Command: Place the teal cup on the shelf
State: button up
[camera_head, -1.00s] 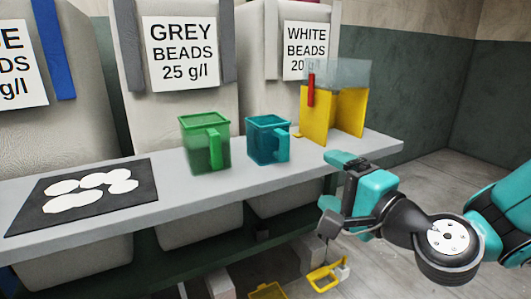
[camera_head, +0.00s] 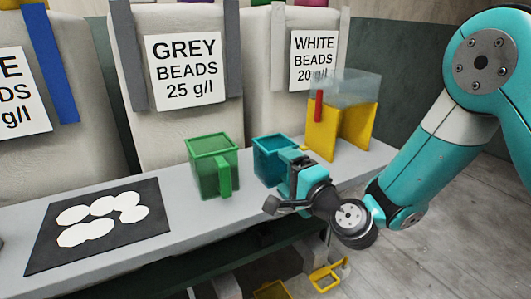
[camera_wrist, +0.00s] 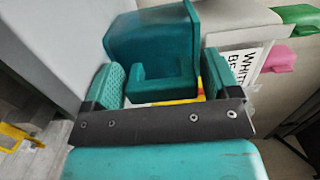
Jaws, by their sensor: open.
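The teal cup (camera_head: 270,155) stands upright on the grey shelf (camera_head: 205,236), between a green cup and a yellow stand. My gripper (camera_head: 297,160) is in front of the cup and hides its handle and right part in the head view. In the wrist view the teal cup (camera_wrist: 155,40) is straight ahead, with its handle (camera_wrist: 160,80) between the two teal fingers of my gripper (camera_wrist: 160,85). The fingers are apart, on either side of the handle. I cannot tell whether either finger touches it.
The green cup (camera_head: 212,165) stands to the left. A yellow stand (camera_head: 345,128) with a clear top and red part is close on the right. A black mat (camera_head: 60,250) with white discs lies far left. Labelled sacks (camera_head: 185,120) rise behind. Yellow scoops (camera_head: 325,278) are below the shelf.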

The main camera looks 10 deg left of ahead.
jog(key=shift+w+a, duration=0.1)
jog(key=shift+w, duration=0.1)
jog(key=c, duration=0.9)
